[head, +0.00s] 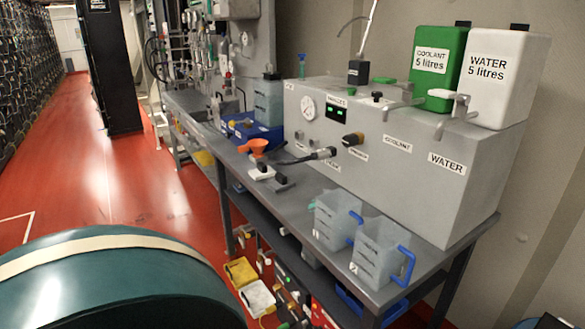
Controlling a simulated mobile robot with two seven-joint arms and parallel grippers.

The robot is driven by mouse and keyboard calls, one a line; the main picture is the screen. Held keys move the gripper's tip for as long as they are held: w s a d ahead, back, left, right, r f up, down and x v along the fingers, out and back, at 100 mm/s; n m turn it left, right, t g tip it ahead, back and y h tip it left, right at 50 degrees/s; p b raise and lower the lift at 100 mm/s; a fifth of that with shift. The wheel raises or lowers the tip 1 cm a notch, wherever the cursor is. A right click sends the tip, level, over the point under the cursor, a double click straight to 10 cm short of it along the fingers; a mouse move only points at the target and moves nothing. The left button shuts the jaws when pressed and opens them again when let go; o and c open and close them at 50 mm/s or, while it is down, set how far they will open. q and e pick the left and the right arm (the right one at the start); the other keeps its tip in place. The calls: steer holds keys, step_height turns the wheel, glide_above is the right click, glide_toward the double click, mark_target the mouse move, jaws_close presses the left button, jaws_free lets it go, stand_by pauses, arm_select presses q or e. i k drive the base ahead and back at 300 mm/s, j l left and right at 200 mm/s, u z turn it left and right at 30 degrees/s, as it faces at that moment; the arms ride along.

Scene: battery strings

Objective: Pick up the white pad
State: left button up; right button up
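A white, flat, soft-looking piece (258,298), which looks like the white pad, lies low down under the front of the grey bench. It is next to a similar yellow piece (241,271). Other small items crowd its right side. Neither of my grippers shows in the head view, so nothing is seen touching the white piece.
The grey bench (300,206) carries two clear jugs (338,220) (380,252) with blue handles, an orange funnel (253,147) and a grey dispenser (430,185). A large teal rounded shape (110,285) fills the lower left. Red floor (120,190) is clear beyond it.

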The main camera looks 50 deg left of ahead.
mark_target(262, 171)
steer(key=j+z, duration=0.2)
steer(key=j, duration=0.35)
steer(key=k+j+z, duration=0.2)
steer(key=j, duration=0.85)
steer(key=k+j+z, duration=0.1)
steer(key=j, duration=0.45)
steer(key=k+j+z, duration=0.1)
steer(key=j, duration=0.4)
steer(key=k+j, duration=0.15)
steer(key=j, duration=0.4)
